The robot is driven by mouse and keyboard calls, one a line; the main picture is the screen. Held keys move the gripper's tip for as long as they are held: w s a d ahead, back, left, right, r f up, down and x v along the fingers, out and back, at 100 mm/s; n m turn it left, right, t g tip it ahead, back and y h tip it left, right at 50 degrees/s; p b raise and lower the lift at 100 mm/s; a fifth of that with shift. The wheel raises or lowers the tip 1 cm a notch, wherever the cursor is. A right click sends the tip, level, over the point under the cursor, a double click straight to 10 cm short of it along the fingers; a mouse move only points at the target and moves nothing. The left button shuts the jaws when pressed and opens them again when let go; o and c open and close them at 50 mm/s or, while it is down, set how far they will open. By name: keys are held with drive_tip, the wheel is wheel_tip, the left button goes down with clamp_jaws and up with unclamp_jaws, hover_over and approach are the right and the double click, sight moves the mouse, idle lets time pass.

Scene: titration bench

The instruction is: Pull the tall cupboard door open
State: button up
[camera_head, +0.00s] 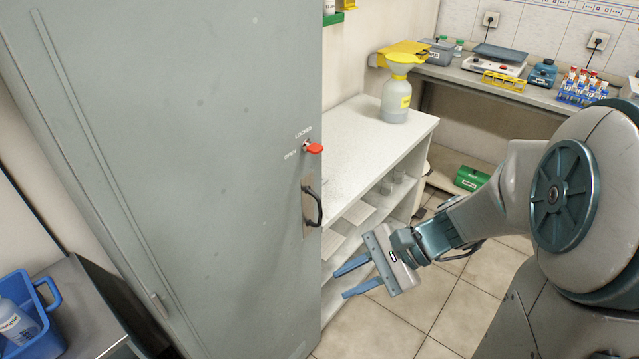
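The tall grey cupboard door (200,170) fills the left half of the view and looks shut. A black curved handle (312,206) stands out on a metal plate near its right edge. Above the handle is a red latch knob (313,148) between the words LOCKED and OPEN; it points to the right. My gripper (340,282) is to the right of and below the handle in the picture, apart from it. Its two blue fingers are spread, point left towards the door and hold nothing.
A white shelf unit (410,128) stands right of the cupboard, with a yellow-topped bottle (396,95) on it. Behind is a bench (440,72) with a scale and tube racks. A blue basket (45,335) is at lower left. The tiled floor (395,322) is open.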

drive_tip(key=w+d+f+m+t+y+b, duration=0.1)
drive_tip(key=w+f+m+t+y, duration=0.1)
drive_tip(key=w+m+t+y, duration=0.5)
drive_tip(key=m+t+h, duration=0.2)
drive_tip(key=m+t, duration=0.2)
drive_tip(key=m, duration=0.3)
approach(320, 206)
drive_tip(key=p+x, duration=0.1)
drive_tip(key=x, duration=0.9)
drive_tip(key=shift+w+f, duration=0.25)
clamp_jaws()
